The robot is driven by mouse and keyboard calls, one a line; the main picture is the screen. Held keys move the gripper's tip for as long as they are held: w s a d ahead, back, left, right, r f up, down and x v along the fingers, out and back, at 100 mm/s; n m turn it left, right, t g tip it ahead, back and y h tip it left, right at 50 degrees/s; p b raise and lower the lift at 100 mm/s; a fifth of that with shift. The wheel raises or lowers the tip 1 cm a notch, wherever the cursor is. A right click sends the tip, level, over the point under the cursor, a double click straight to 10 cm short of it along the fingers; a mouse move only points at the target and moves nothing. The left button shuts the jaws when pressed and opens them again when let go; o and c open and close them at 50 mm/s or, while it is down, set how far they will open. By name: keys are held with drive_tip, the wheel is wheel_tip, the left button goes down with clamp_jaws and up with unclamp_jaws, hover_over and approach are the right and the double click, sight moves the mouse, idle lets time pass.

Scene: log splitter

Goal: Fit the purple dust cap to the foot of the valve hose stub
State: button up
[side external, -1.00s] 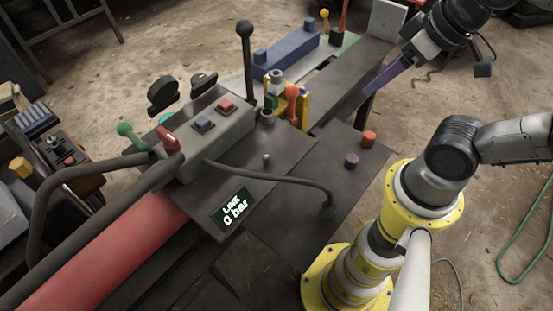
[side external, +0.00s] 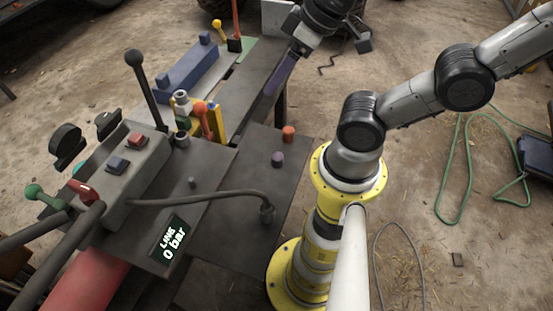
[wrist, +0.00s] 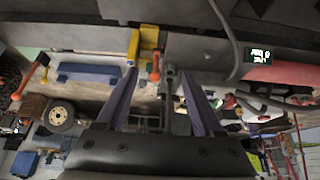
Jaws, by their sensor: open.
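The purple dust cap (side external: 278,159) stands on the dark bench plate in the side external view, just in front of an orange cap (side external: 289,133). A dark hose (side external: 205,198) runs from the valve console to the right and bends down. Its lower end (side external: 267,213) meets or hangs just over the plate; I cannot tell which. My gripper (side external: 270,92) is beyond both caps, over the far part of the bench, apart from them. In the wrist view my gripper (wrist: 158,80) has its two long purple-grey fingers spread with nothing held. I cannot make out the purple cap there.
The console (side external: 125,170) carries buttons and a tall black lever (side external: 147,90). A small peg (side external: 192,182) stands on the plate. The yellow block with an orange handle (side external: 204,120) and a blue bar (side external: 187,72) lie farther back. The display (side external: 174,241) reads LINE 0 bar.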

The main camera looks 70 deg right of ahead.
idle(0.6)
drive_tip(key=m+g, duration=0.6)
drive_tip(key=m, duration=1.2)
hover_over(277, 156)
drive_tip(key=s, duration=0.1)
wheel_tip(277, 156, down, 30)
drive_tip(key=shift+a+r, duration=0.15)
drive_tip(key=shift+w+f, duration=0.2)
drive_tip(key=shift+f, duration=1.15)
drive_tip(key=shift+w+f, duration=0.2)
drive_tip(key=shift+f, duration=1.15)
clamp_jaws()
